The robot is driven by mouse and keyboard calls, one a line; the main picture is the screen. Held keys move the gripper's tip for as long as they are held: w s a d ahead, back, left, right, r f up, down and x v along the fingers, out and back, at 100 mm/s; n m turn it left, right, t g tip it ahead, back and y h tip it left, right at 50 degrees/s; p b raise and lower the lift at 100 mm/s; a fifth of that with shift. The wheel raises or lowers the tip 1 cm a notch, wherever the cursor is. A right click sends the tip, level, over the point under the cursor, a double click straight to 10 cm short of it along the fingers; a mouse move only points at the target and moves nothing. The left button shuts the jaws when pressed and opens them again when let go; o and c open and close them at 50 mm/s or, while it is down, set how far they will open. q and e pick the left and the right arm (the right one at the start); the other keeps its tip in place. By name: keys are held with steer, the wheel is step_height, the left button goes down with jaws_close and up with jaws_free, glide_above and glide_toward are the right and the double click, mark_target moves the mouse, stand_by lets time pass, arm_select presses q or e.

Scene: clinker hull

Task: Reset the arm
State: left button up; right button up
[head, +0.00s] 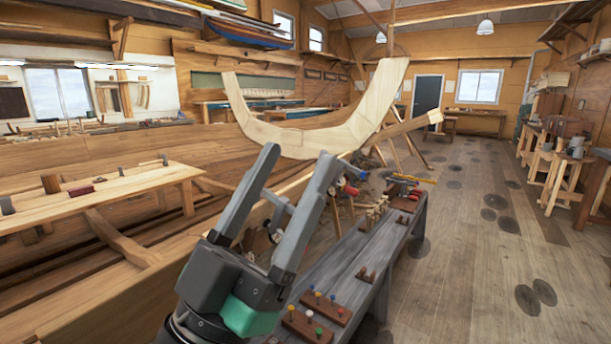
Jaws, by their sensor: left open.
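My left gripper (290,165) is in the lower middle of the head view. Its two grey fingers point up and spread apart, and I see nothing held between them. It appears in front of the wooden hull (130,150) and the grey bench (345,260). The upper finger ends show just below a pale curved wooden frame (310,138) in the picture; I cannot tell the distance between them. My right gripper is not in view.
A wooden trestle table (110,192) with small tools stands at the left. Pegs in wooden blocks (318,305) sit on the grey bench. Plank floor (470,230) lies open to the right. Workbenches (560,165) line the right wall.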

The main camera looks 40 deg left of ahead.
arm_select(q)
steer(key=d+h, duration=0.1)
steer(key=s+d+r+h, duration=0.1)
steer(key=d+h, duration=0.1)
steer(key=shift+s+d+r, duration=0.1)
steer(key=shift+s+r, duration=0.05)
steer(key=shift+s, duration=0.05)
step_height(320, 180, up, 56)
steer(key=p, duration=5.6)
